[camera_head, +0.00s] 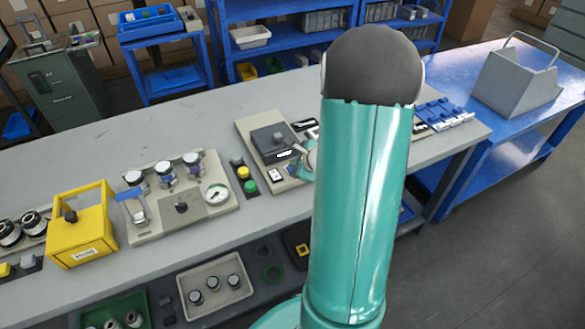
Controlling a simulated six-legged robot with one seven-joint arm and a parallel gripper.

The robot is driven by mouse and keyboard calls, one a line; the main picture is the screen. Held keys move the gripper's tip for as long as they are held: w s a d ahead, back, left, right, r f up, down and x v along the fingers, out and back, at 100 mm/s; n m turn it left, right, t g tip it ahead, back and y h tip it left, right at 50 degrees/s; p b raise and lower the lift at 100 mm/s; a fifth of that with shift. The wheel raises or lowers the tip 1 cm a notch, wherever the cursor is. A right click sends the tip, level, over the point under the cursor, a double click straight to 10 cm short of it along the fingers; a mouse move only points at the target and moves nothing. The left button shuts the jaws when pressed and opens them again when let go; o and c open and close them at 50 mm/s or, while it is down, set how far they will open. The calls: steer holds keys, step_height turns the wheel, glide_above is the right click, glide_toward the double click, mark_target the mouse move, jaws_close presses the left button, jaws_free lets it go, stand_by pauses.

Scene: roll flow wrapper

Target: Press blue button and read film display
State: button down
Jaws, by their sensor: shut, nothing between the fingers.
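A beige panel with a dark grey box (270,138) sits on the bench in the middle. Small dark and white display-like plates (284,154) show on it, too small to read. A grey piece that looks like my gripper (300,151) pokes out left of my teal arm over this panel; it is shut and holds nothing visible. I cannot tell whether it touches the panel. I cannot make out a blue button; my arm hides part of the panel. Blue pieces (443,113) lie on the bench to the right of the arm.
Left of the panel stand a dark, a yellow (243,172) and a green button (250,187), then a gauge unit (180,207) and a yellow box (84,230). A grey bin (513,80) is on the blue table at right. Bare bench (110,150) lies behind the gauge unit.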

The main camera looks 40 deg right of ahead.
steer(key=shift+r, duration=0.45)
steer(key=shift+r, duration=0.1)
steer(key=shift+r, duration=2.45)
